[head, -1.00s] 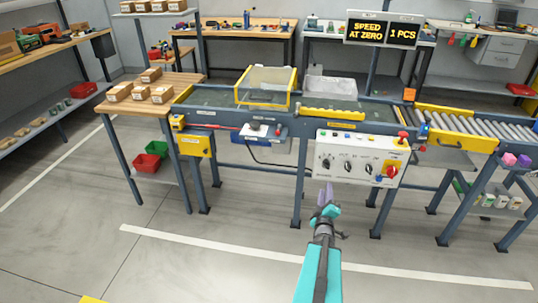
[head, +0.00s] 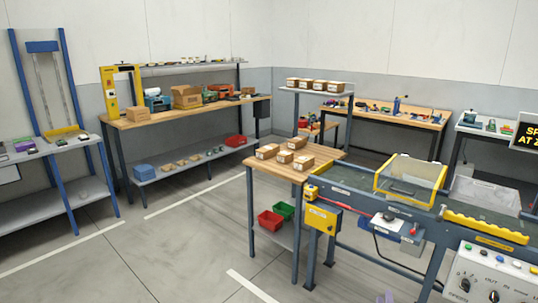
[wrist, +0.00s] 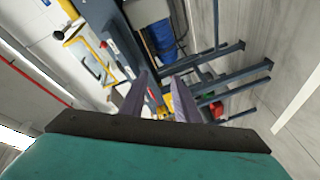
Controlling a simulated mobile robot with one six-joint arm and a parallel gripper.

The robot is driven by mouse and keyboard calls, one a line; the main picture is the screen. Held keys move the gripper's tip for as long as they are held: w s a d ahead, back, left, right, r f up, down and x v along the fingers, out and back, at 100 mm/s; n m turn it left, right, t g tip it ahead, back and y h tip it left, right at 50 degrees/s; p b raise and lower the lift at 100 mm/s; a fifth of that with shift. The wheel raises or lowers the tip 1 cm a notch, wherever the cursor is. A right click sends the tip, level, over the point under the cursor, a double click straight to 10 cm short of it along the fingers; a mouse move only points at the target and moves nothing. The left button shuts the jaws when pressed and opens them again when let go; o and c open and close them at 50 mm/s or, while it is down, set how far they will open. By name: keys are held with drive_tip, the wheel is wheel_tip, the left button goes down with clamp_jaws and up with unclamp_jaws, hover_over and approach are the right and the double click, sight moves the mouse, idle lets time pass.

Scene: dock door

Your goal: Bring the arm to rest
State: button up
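My gripper (wrist: 163,88) shows in the wrist view as two purple-grey fingers standing apart with nothing between them, so it is open and empty. In the head view only faint purple fingertips (head: 386,297) show at the bottom edge; the rest of the arm is out of that view. The wrist view is tilted, with the conveyor's blue-grey frame and legs beyond the fingers. The gripper appears clear of them.
The conveyor (head: 345,183) with its yellow-framed guard (head: 411,180) and control panel (head: 490,280) stands at right. A wooden table (head: 262,166) with several cartons adjoins it. Red (head: 270,220) and green (head: 285,210) bins sit underneath. Open floor (head: 180,245) lies at left.

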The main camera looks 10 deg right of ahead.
drive_tip(key=w+a+f+n+y, duration=0.1)
drive_tip(key=w+a+f+y, duration=0.3)
drive_tip(key=a, duration=0.6)
drive_tip(key=s+a+f+g+y, duration=0.1)
drive_tip(key=a+f+g+y, duration=0.15)
drive_tip(key=a+f, duration=0.7)
drive_tip(key=s+a+f+g+y, duration=0.15)
drive_tip(key=a+f+g, duration=0.4)
drive_tip(key=a, duration=0.75)
drive_tip(key=s+a+f+m+g+y, duration=0.1)
drive_tip(key=s+a+f+g, duration=0.1)
drive_tip(key=s+a+f, duration=0.35)
drive_tip(key=s+a+f+g+y, duration=0.1)
drive_tip(key=s+a+f+g, duration=0.15)
drive_tip(key=s, duration=0.55)
drive_tip(key=s+r+m+g, duration=0.1)
drive_tip(key=s+m+g, duration=0.4)
drive_tip(key=s, duration=0.9)
drive_tip(key=shift+s+a+r+g+p, duration=0.3)
drive_tip(key=shift+r+g+p, duration=0.1)
drive_tip(key=shift+g, duration=0.65)
drive_tip(key=shift+d, duration=0.15)
